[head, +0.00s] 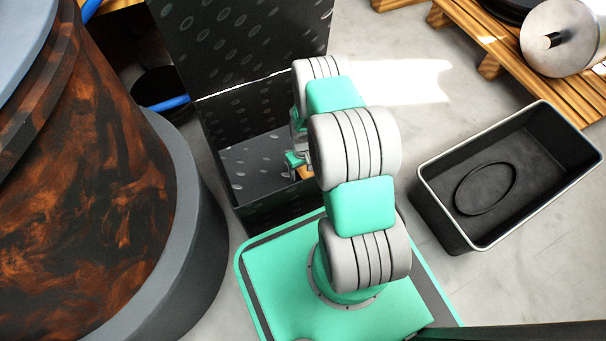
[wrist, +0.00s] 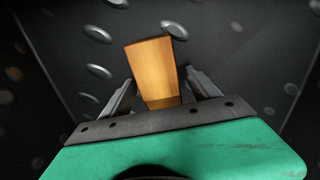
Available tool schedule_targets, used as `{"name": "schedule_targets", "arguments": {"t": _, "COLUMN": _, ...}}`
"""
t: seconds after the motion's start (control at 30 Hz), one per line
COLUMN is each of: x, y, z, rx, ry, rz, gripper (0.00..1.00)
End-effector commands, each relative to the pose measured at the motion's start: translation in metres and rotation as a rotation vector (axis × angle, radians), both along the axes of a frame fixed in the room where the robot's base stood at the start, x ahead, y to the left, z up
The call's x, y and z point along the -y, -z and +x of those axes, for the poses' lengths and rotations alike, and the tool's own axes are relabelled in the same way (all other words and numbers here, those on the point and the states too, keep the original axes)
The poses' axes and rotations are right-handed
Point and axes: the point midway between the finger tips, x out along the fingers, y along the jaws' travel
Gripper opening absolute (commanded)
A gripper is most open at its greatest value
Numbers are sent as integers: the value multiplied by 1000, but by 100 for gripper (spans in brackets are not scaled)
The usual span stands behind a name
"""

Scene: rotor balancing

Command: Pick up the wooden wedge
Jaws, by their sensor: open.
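The wooden wedge (wrist: 153,70) is a light orange-brown block in the wrist view. It lies on the dark, studded metal surface inside the box. My gripper (wrist: 160,82) is open, with one dark finger on each side of the wedge and a visible gap at the fingers. In the head view my gripper (head: 294,160) reaches down into the dark diamond-plate box (head: 222,165). A small orange-brown part of the wedge (head: 304,173) shows beside it, mostly hidden by my arm.
The box's raised lid (head: 245,40) stands behind my arm. A large brown-marbled cylinder (head: 70,200) is close on the left. A wooden pallet (head: 490,55) with metal parts is at the upper right.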

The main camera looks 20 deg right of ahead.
Motion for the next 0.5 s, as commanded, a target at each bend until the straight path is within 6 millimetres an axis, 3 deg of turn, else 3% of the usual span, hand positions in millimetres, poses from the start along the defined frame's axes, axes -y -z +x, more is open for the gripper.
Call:
{"name": "schedule_targets", "arguments": {"t": 0.1, "x": 0, "y": -2, "z": 0, "rx": 0, "ry": 0, "rz": 0, "gripper": 69}}
{"name": "schedule_targets", "arguments": {"t": 0.5, "x": 0, "y": -2, "z": 0, "rx": 0, "ry": 0, "rz": 0, "gripper": 37}}
